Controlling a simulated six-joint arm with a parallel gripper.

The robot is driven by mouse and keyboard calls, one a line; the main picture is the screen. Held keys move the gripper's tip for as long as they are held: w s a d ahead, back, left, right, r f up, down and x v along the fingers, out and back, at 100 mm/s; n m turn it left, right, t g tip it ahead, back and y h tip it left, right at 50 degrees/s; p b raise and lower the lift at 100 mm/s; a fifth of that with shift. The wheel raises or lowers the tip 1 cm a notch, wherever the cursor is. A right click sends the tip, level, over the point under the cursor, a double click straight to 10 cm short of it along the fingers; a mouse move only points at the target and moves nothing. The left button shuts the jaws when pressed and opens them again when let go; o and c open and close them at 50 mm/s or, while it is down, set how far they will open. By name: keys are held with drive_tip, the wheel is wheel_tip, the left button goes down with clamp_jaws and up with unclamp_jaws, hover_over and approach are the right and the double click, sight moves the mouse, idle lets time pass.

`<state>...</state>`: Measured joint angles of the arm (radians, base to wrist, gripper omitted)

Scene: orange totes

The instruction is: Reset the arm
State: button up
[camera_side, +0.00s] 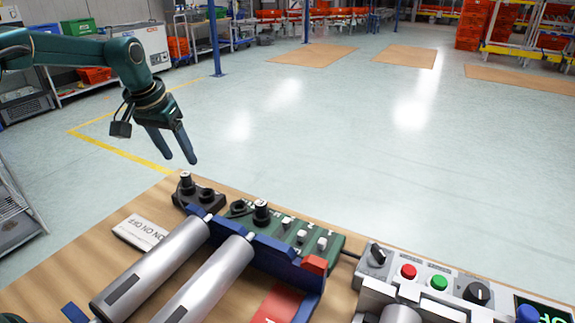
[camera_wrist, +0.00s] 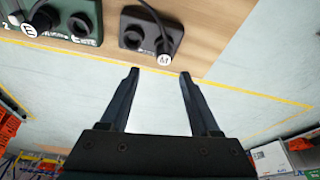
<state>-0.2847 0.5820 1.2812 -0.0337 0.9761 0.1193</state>
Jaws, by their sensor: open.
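My gripper (camera_side: 176,147) hangs at the upper left in the side view, above and behind the far edge of the wooden table. Its two dark fingers point down, apart and empty. In the wrist view my gripper (camera_wrist: 159,74) shows both fingers spread, with only floor and the table edge between them. A small black box with a plug marked M (camera_wrist: 151,36) lies beyond the fingertips. The same black box (camera_side: 207,196) sits at the table's far left corner in the side view, apart from my gripper.
The wooden table (camera_side: 62,262) carries a green panel (camera_side: 325,237), two metal cylinders (camera_side: 150,268) in a blue holder and a control box with buttons (camera_side: 450,283). A metal rack (camera_side: 14,212) stands at the left.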

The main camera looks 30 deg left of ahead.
drive_tip(key=s+d+r+m+t, duration=0.2)
drive_tip(key=s+d+r+t, duration=0.1)
drive_tip(key=s+d+r, duration=0.65)
drive_tip(key=shift+g+h, duration=0.3)
drive_tip(key=shift+g, duration=0.1)
drive_tip(key=s+f, duration=0.1)
drive_tip(key=s, duration=0.3)
drive_tip(key=s+d+f, duration=0.1)
drive_tip(key=s+f, duration=0.1)
drive_tip(key=s, duration=0.3)
drive_tip(key=s+f, duration=0.2)
drive_tip(key=s, duration=0.3)
drive_tip(key=shift+s+d+f, duration=0.15)
drive_tip(key=shift+s+f, duration=0.05)
drive_tip(key=shift+s, duration=0.05)
